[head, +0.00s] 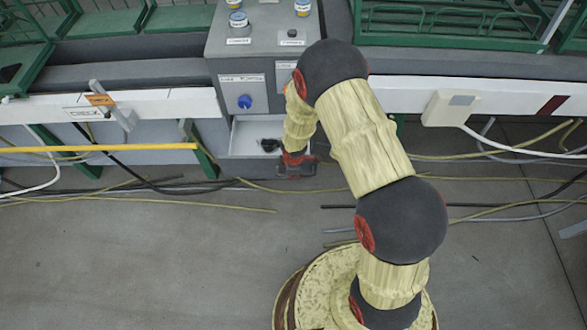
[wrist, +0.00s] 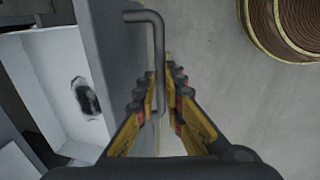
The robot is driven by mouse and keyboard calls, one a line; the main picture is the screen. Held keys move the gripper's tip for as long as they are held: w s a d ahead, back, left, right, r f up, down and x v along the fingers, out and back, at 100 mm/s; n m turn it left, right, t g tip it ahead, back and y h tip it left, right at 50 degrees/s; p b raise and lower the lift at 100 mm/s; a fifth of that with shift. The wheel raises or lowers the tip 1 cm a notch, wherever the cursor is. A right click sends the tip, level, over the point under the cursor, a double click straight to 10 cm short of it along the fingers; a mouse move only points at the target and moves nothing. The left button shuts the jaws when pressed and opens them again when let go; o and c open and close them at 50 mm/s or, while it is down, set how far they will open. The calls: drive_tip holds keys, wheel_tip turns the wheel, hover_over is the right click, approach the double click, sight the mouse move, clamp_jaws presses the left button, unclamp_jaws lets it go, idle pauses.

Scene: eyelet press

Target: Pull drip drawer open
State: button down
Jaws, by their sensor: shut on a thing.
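The drip drawer (head: 243,137) stands out from under the grey press housing, with its white inside showing. In the wrist view its white inside (wrist: 42,62) lies left of the grey front panel (wrist: 112,60), with a dark patch in it. A grey bent bar handle (wrist: 157,42) runs along the front panel. My gripper (wrist: 160,88) has its yellow fingers closed around the handle, one on each side. In the head view my gripper (head: 297,166) is low at the drawer's front right corner, and the handle is hidden there.
The grey press housing (head: 262,42) carries a blue knob (head: 244,101) and several buttons. A yellow bar (head: 100,148) sticks in from the left. Cables (head: 480,204) lie across the floor on both sides.

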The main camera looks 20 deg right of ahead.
drive_tip(key=shift+s+a, duration=0.1)
drive_tip(key=shift+s, duration=0.45)
drive_tip(key=c, duration=1.9)
unclamp_jaws()
drive_tip(key=shift+r, duration=0.1)
drive_tip(key=r, duration=0.4)
drive_tip(key=s+r, duration=0.1)
drive_tip(key=r, duration=0.2)
drive_tip(key=s+r, duration=0.1)
drive_tip(key=r, duration=0.3)
drive_tip(key=shift+a+r, duration=0.3)
drive_tip(key=shift+r, duration=0.05)
